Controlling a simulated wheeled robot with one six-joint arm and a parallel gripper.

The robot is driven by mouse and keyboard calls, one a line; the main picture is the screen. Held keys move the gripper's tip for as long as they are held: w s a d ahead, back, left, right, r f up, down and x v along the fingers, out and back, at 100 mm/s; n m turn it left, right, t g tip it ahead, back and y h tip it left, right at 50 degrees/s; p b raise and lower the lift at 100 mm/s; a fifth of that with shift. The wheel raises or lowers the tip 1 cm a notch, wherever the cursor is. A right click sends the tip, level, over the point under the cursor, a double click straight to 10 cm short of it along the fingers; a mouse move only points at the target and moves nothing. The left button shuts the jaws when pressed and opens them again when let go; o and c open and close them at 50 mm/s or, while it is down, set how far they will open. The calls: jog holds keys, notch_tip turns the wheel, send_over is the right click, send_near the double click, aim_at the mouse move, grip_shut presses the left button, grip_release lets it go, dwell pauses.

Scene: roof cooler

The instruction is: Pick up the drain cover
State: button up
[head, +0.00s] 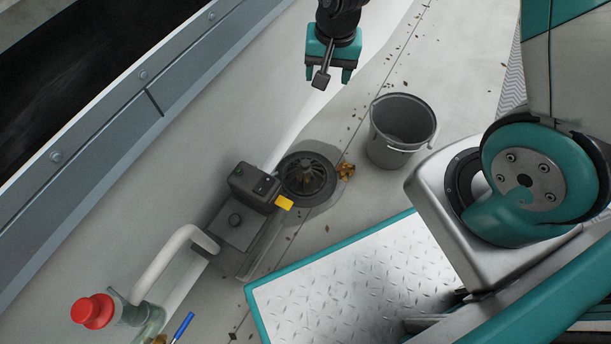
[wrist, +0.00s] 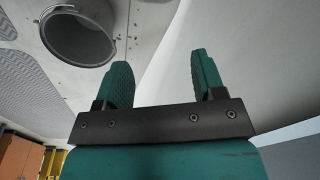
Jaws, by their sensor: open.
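The drain cover (head: 307,176) is a round, dark, slotted dome on the roof floor near the middle of the head view. It sits against a dark grey box unit. Brown leaves lie at its right edge. My gripper (head: 328,78) is open and empty, well above and behind the cover near the top of the head view. In the wrist view my gripper's two green fingers (wrist: 160,78) stand apart with nothing between them. The drain cover is not visible in the wrist view.
A grey bucket (head: 402,132) stands right of the cover; it also shows in the wrist view (wrist: 78,38). A dark box unit (head: 252,188) with a yellow tag (head: 284,203) is left of the cover. A pipe with a red cap (head: 92,311) and a blue pen-like item (head: 183,326) are lower left.

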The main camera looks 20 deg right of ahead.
jog(key=a+f+m+g, duration=0.1)
jog(key=a+f+m, duration=0.15)
jog(key=f, duration=0.55)
jog(key=a+f+m, duration=0.2)
jog(key=f+m, duration=0.1)
jog(key=f, duration=0.5)
jog(key=b, duration=0.7)
send_over(305, 162)
jog(key=f, duration=0.8)
jog(key=s+f, duration=0.1)
jog(key=f, duration=0.2)
jog(key=shift+d+f, duration=0.15)
jog(key=shift+f, duration=0.25)
jog(key=f+b, duration=0.1)
jog(key=f, duration=0.1)
jog(key=f+b, duration=0.2)
jog(key=w+f+b, duration=0.1)
jog(key=f+b, duration=0.1)
jog(key=shift+f, duration=0.2)
jog(key=shift+r, duration=0.15)
grip_shut()
